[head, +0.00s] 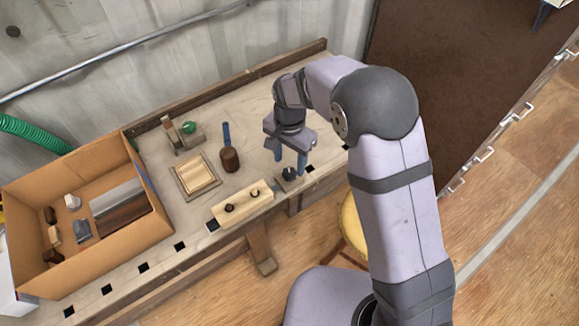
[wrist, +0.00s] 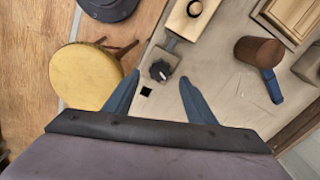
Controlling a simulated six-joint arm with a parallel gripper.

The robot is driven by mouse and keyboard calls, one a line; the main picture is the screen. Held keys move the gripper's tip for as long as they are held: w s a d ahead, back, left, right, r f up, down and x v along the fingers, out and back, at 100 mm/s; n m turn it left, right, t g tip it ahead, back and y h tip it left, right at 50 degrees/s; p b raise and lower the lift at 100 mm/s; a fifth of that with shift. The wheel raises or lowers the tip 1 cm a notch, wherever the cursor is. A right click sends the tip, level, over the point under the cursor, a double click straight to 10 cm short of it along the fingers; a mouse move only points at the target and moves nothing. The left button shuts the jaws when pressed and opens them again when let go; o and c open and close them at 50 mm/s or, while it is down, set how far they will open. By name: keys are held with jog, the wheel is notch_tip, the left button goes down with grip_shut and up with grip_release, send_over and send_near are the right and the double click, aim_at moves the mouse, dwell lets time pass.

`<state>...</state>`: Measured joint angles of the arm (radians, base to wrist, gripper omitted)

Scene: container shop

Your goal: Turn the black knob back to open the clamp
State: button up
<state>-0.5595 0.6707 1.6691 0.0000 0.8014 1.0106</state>
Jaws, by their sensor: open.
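The black knob (head: 289,173) sits at the front edge of the workbench, on a small grey clamp (head: 287,184). In the wrist view the lobed black knob (wrist: 160,70) shows between and just beyond the fingertips. The clamp (wrist: 168,56) reaches from it toward a pale wooden block (wrist: 187,18) with dark round pegs. My gripper (head: 290,165) points down over the knob, its blue fingers apart, one on each side. The wrist view shows the open gripper (wrist: 160,78) with nothing between its fingers. I cannot tell whether a finger touches the knob.
A mallet (head: 229,159), a framed wooden panel (head: 196,176) and a small tool with a green ball (head: 188,127) stand left of my gripper. A cardboard box (head: 160,230) with parts is at far left. A yellow stool (wrist: 83,77) stands beside the bench.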

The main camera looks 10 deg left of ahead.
aim_at(290, 172)
jog(key=shift+f+p, duration=0.45)
jog(key=shift+f, duration=1.75)
jog(key=shift+c, duration=0.5)
jog(key=c, duration=0.9)
